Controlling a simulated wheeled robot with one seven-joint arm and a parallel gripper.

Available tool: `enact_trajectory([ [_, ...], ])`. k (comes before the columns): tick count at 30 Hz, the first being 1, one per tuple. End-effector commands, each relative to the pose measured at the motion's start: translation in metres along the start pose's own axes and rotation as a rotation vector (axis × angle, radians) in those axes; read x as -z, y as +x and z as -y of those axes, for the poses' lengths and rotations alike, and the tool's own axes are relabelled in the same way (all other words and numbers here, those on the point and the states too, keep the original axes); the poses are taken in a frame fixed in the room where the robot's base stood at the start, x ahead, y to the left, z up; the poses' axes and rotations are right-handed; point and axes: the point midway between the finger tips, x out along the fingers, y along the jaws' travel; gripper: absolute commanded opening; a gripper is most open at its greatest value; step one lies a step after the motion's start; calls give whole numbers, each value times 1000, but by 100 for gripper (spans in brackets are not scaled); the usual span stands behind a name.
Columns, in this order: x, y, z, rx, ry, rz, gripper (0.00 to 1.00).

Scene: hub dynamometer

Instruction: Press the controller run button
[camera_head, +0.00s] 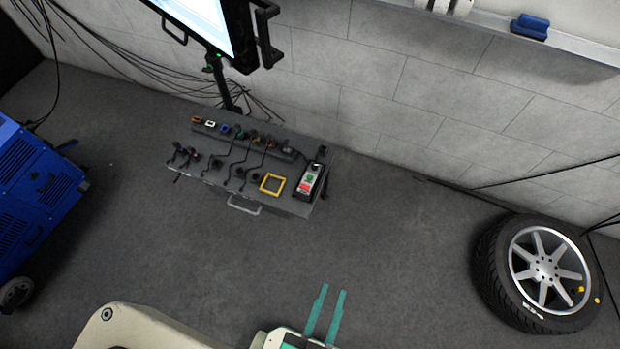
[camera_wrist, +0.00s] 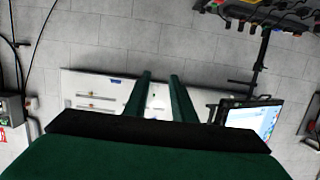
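The controller (camera_head: 310,181) is a small grey and black box on the right end of a dark bench panel in the head view. Its face shows a green button (camera_head: 309,179) and a red patch (camera_head: 304,187) below it; the button labels are too small to read. My gripper (camera_head: 332,290), with two teal fingers, is at the bottom of the head view, well apart from the controller. The fingers are parted with nothing between them. They also show parted in the wrist view (camera_wrist: 160,76), where I cannot make out the controller for sure.
The bench panel (camera_head: 270,211) holds several cabled connectors and a yellow square frame (camera_head: 272,184). A monitor (camera_head: 203,20) on a stand is behind it. A blue machine (camera_head: 35,185) is at left, a wheel with tyre (camera_head: 490,270) at right. The floor between is clear.

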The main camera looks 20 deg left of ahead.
Motion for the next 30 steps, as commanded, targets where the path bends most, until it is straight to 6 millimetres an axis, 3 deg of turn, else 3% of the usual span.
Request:
enact_trajectory([
  [1, 0, 0, 0, 0, 0, 0, 11],
  [3, 0, 0, 0, 0, 0, 0, 0],
  [30, 0, 0, 0, 0, 0, 0, 0],
])
